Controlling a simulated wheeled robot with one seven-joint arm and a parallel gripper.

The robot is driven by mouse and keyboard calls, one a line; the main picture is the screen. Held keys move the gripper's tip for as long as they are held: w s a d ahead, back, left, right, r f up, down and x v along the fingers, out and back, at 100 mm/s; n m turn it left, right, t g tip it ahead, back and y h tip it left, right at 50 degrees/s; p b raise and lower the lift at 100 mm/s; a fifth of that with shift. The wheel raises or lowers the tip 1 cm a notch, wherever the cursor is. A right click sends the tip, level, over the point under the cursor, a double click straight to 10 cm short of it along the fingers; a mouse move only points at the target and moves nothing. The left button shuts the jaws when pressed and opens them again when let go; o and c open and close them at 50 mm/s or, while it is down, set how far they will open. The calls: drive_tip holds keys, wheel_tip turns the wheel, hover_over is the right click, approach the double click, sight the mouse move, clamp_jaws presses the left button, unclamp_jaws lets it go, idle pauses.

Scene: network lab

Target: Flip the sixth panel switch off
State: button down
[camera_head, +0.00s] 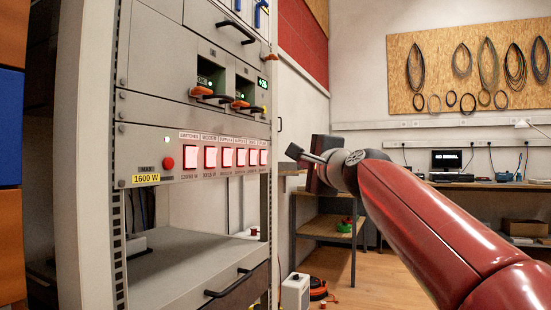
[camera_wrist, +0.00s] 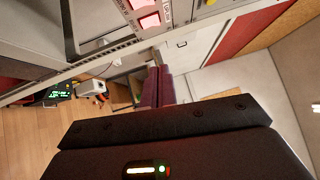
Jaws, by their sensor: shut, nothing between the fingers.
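The switch panel (camera_head: 150,178) is on the rack at the left, with a row of square, lit pinkish-red switches. The sixth switch (camera_head: 263,157) is the rightmost, near the panel's right end. It appears lit like the others; its exact tilt is too small to tell. In the wrist view, two lit switches show at the top edge, and the lower one (camera_wrist: 150,21), nearest the panel's end, appears to be the sixth. My gripper (camera_head: 291,151) is shut and empty, to the right of the sixth switch and apart from it. Its fingers (camera_wrist: 158,72) show together in the wrist view.
Orange-handled modules (camera_head: 201,91) sit above the switches, and a round red button (camera_head: 169,163) is at the row's left. A drawer handle (camera_head: 232,283) juts out below. A shelf unit (camera_head: 330,233) stands behind my gripper. A workbench (camera_head: 480,186) is at the far right.

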drive_tip(key=p, duration=0.7)
approach(265, 157)
drive_tip(key=w+d+r, duration=0.1)
drive_tip(key=w, duration=0.5)
drive_tip(key=shift+w+a+r+p, duration=0.1)
drive_tip(key=shift+w+a+p, duration=0.1)
drive_tip(key=shift+a+p, duration=0.95)
drive_tip(key=shift+a+b, duration=0.3)
drive_tip(key=shift+r, duration=0.1)
